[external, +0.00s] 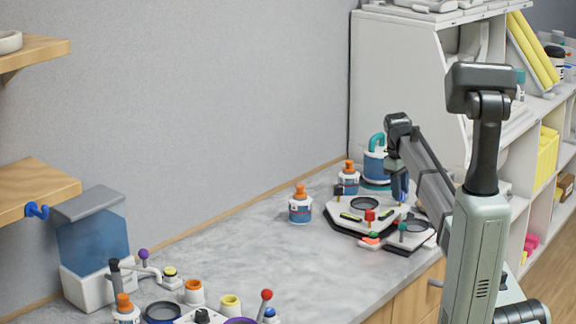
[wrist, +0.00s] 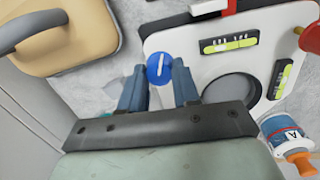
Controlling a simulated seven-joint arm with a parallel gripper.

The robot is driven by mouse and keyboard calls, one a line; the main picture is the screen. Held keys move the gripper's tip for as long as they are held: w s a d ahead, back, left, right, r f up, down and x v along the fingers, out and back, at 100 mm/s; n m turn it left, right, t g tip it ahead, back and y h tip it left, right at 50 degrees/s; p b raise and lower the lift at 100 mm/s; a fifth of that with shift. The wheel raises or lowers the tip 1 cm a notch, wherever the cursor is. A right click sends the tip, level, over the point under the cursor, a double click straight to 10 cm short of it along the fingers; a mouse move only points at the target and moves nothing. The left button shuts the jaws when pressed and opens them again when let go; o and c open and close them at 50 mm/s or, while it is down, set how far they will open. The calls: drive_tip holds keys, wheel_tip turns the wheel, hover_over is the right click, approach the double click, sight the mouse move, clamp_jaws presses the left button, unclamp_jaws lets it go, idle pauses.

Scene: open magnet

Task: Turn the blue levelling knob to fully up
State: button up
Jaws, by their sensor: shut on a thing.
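The blue levelling knob (wrist: 159,69) shows in the wrist view as a round blue cap with a white line across its top. It sits at the edge of a white plate (wrist: 187,44) that carries two green bubble levels and a dark round recess. My gripper (wrist: 160,82) is over the knob from above, with one blue-grey finger on each side, shut on it. The white line runs nearly up and down in that view. In the external view my gripper (external: 399,188) is at the back right of the device, and the knob is hidden there.
A white bottle with an orange cap (wrist: 287,138) stands close to the plate. A red knob (wrist: 312,39) is at the plate's right. A tan object with a dark handle (wrist: 62,35) lies left of my gripper. The grey counter (external: 265,250) has clear room at its middle.

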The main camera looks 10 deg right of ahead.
drive_tip(key=n, duration=0.7)
drive_tip(key=shift+s+a+f, duration=0.1)
drive_tip(key=shift+s+a, duration=0.05)
drive_tip(key=shift+a, duration=0.05)
clamp_jaws()
drive_tip(key=o, duration=1)
unclamp_jaws()
drive_tip(key=shift+o, duration=0.2)
drive_tip(key=shift+d, duration=0.1)
wheel_tip(320, 180, up, 14)
drive_tip(key=a, duration=0.1)
drive_tip(key=shift+s+a, duration=0.2)
drive_tip(key=shift+s, duration=0.05)
drive_tip(key=shift+f, duration=0.1)
